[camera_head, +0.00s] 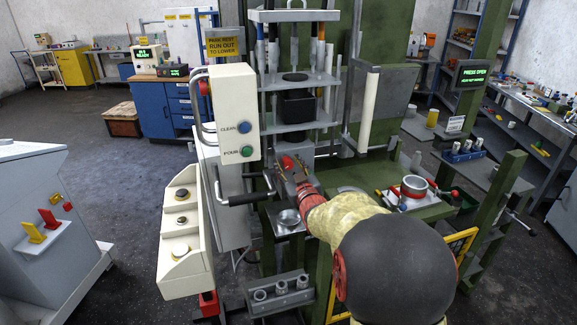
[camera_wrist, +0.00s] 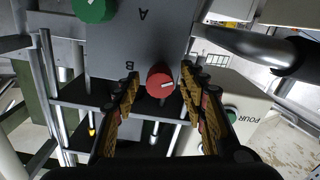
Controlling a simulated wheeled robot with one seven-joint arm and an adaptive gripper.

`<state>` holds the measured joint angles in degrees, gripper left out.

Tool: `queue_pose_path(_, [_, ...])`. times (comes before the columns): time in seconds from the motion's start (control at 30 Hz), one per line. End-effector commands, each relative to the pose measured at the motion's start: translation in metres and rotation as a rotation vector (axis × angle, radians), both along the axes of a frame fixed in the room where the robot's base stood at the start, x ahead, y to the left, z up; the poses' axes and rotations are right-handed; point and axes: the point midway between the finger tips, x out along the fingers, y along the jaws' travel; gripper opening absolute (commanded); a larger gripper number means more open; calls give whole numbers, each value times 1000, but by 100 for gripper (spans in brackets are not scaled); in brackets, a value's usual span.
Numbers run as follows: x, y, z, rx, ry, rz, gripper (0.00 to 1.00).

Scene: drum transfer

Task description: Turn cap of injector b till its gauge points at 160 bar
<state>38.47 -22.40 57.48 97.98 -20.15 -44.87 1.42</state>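The red cap (camera_wrist: 160,84) carries a white line and sits by the letter B on a grey plate (camera_wrist: 112,45) in the wrist view. A green cap (camera_wrist: 93,8) is near the letter A, partly cut off at the top edge. My gripper (camera_wrist: 160,71) is open, with one finger on each side of the red cap and a small gap showing on both sides. In the head view my gripper (camera_head: 291,174) is at the front of the green press, close to the red cap (camera_head: 287,162). I cannot make out a gauge needle or pressure reading in either view.
A white control box (camera_head: 233,110) with blue and green buttons stands left of my gripper. A black-gripped lever (camera_head: 250,199) is close below it. A small metal dish (camera_head: 289,217) is below my gripper. A bench with a red-ringed pot (camera_head: 413,187) is to the right.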

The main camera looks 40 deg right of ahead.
Motion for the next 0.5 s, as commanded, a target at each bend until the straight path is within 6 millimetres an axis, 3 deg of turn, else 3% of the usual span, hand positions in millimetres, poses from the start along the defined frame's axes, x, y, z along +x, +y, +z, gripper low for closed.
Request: queue_pose_path(0.5, [0,0,0,0,0,0,12])
